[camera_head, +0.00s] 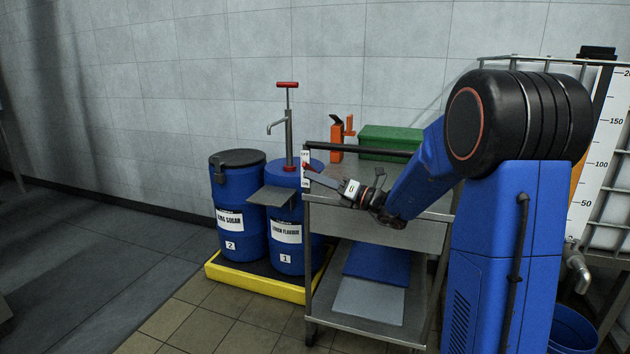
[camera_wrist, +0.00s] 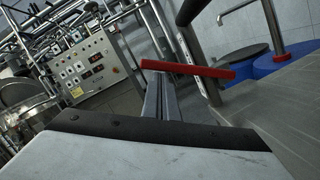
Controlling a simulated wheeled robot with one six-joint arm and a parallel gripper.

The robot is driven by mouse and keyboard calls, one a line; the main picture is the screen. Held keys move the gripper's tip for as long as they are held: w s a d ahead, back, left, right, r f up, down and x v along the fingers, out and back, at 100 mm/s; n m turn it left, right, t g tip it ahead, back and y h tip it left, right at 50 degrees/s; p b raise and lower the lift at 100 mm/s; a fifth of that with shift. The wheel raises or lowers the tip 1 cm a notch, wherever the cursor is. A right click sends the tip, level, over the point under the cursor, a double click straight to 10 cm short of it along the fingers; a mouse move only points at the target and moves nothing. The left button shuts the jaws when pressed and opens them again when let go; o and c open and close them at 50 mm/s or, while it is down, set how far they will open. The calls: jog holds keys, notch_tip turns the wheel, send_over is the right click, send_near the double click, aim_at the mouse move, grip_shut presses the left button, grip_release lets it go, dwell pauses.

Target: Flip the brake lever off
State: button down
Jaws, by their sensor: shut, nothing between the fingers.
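The brake lever (camera_wrist: 187,69) is a red bar in the wrist view, lying across just beyond my fingertips and tilted slightly down to the right. In the head view a small red piece of it (camera_head: 309,168) shows beside a white label plate (camera_head: 305,156) at the cart's left end. My gripper (camera_head: 318,179) reaches left over the cart top with its fingers shut and empty. In the wrist view the shut grey fingers (camera_wrist: 161,98) point at the lever's left half. I cannot tell whether they touch it. The label text is too small to read.
The steel cart (camera_head: 374,236) has a black push bar (camera_head: 361,149) along its top. A green box (camera_head: 388,138) and an orange tool (camera_head: 337,137) stand behind. Blue drums (camera_head: 228,188) stand on a yellow pallet (camera_head: 255,286) at left. A control panel (camera_wrist: 91,67) is in the background.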

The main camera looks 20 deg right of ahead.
jog(key=shift+w+d+r+m+h, duration=0.15)
jog(key=shift+r+m+h, duration=0.05)
jog(key=shift+r+m, duration=0.35)
jog(key=shift+w+d+r+m+h, duration=0.1)
jog(key=shift+w+r+m+h, duration=0.1)
jog(key=shift+r+m, duration=0.3)
jog(key=shift+w+d+r+m, duration=0.25)
jog(key=shift+w+r, duration=0.1)
jog(key=shift+r, duration=0.2)
jog(key=shift+f, duration=0.1)
